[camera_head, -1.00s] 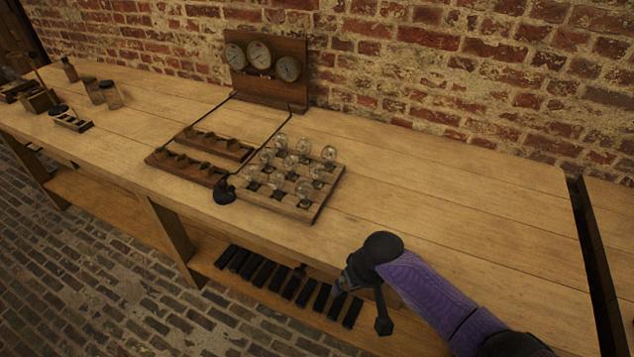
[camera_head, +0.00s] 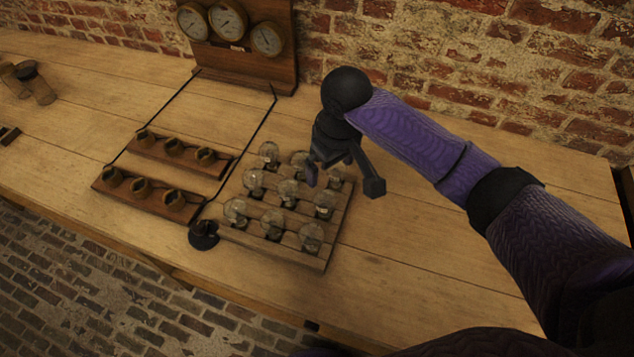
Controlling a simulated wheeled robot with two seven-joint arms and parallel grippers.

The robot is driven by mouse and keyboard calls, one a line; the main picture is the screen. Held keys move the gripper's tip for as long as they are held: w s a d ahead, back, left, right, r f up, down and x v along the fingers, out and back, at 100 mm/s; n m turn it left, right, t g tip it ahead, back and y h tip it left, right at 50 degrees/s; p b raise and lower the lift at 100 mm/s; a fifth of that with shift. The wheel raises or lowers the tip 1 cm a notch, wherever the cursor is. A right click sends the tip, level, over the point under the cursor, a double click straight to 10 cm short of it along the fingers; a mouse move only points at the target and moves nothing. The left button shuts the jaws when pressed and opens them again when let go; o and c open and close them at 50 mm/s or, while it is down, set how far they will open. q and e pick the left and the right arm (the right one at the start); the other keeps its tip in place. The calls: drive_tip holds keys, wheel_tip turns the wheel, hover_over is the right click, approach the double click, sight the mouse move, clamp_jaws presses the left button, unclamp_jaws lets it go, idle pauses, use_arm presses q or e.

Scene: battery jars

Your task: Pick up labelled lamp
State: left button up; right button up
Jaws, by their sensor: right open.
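A wooden rack (camera_head: 283,254) on the bench holds several clear glass lamps in rows, one of them a front lamp (camera_head: 311,236). I cannot make out a label on any lamp at this size. My right gripper (camera_head: 343,187) is open and empty, above the back right part of the rack. Its dark fingers point down and partly cover the lamps behind, near the right back lamp (camera_head: 335,177). My left gripper is not in view.
Two wooden strips with round sockets (camera_head: 143,190) lie left of the rack. A black knob-like piece (camera_head: 204,235) sits at its front left corner. A gauge board (camera_head: 240,45) stands behind, by the brick wall. The bench (camera_head: 420,260) right of the rack is clear.

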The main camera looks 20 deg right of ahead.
sight(326, 192)
drive_tip(key=f+b, duration=0.1)
drive_tip(key=f, duration=0.2)
drive_tip(key=f+b, duration=0.2)
drive_tip(key=f, duration=0.1)
drive_tip(key=a+f+b, duration=0.1)
drive_tip(key=f, duration=0.2)
drive_tip(key=shift+s+f, duration=0.15)
drive_tip(key=shift+f, duration=0.2)
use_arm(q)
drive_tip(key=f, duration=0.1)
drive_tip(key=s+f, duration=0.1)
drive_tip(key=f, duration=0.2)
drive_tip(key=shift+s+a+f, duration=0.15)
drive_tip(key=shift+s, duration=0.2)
use_arm(e)
drive_tip(key=shift+c, duration=0.5)
clamp_jaws()
drive_tip(key=shift+r, duration=0.2)
